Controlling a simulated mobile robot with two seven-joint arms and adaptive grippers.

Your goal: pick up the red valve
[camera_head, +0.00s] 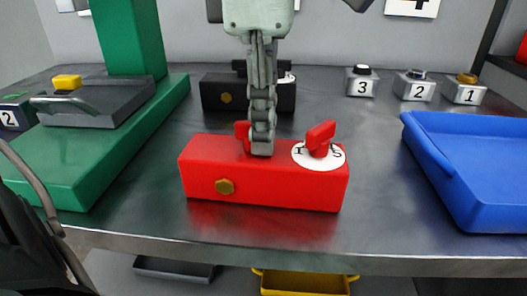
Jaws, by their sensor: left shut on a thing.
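The red valve (264,186) is a long red block with a brass hexagon on its front, near the table's front edge. A white dial (318,162) with a red knob (319,138) is on its right part. My left gripper (261,148) comes down from above and is shut on the red valve's top, left of the dial. A small red upright part shows just left of the fingers; the fingers hide the rest of it. I cannot tell whether the block touches the table. My right gripper is not in view.
A black block (222,94) with a brass hexagon stands behind the red valve. A green press-like stand (150,120) is at left, a blue tray (440,152) at right. Button boxes numbered 3 (362,86), 2 (415,90) and 1 (465,95) stand behind. Bare table lies between valve and tray.

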